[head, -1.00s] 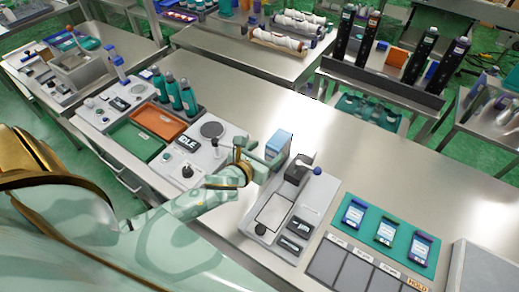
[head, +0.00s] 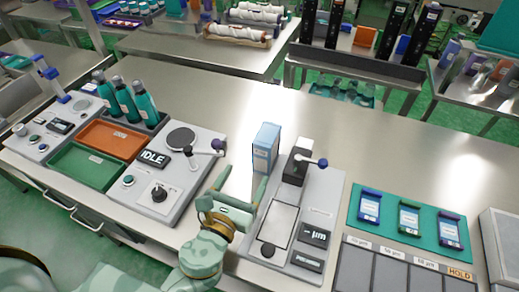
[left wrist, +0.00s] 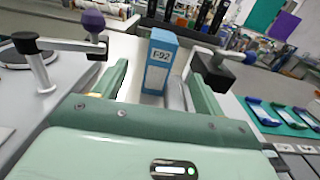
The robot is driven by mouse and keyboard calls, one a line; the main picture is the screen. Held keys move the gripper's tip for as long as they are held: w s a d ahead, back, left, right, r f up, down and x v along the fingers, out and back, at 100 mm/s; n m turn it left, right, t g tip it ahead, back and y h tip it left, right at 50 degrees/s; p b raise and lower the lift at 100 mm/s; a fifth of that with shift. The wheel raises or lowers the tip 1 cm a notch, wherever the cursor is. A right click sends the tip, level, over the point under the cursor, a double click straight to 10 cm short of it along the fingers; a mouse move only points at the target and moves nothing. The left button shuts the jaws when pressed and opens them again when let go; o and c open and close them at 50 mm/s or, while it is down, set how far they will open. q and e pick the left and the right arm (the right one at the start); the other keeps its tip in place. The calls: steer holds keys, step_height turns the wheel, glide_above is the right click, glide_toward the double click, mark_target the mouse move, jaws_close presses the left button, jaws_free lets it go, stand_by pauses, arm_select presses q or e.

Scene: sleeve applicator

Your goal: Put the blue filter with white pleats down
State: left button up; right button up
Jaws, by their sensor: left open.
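The blue filter (head: 266,148) stands upright on the steel table, between the IDLE station and the measuring device. In the left wrist view the filter (left wrist: 160,62) shows a blue face with an F-92 label; I cannot make out its pleats. My left gripper (head: 243,182) is open and empty, in front of the filter on the near side. In the left wrist view its fingers (left wrist: 158,80) point towards the filter, which shows upright in the gap between them, apart from both. My right gripper is in neither view.
The IDLE station (head: 183,137) with a knobbed arm is left of the filter. The measuring device (head: 320,200) with a lever and blue ball is close on its right. A teal mat (head: 385,238) with several cartridges lies farther right. Table behind the filter is clear.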

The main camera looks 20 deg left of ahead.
mark_target(267, 137)
arm_select(q)
steer(key=w, duration=0.4)
steer(key=w+p, duration=0.1)
steer(key=w, duration=0.3)
steer(key=shift+d+r, duration=0.1)
steer(key=shift+r, duration=0.1)
steer(key=w, duration=0.6)
steer(key=shift+w+d, duration=0.15)
steer(key=shift+d, duration=0.2)
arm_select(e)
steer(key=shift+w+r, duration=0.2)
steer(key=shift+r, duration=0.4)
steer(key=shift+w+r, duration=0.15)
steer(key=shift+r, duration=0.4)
arm_select(q)
steer(key=c, duration=1)
steer(key=shift+c, duration=1)
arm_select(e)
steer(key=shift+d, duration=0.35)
arm_select(q)
steer(key=shift+r+p, duration=0.1)
steer(key=shift+p, duration=0.2)
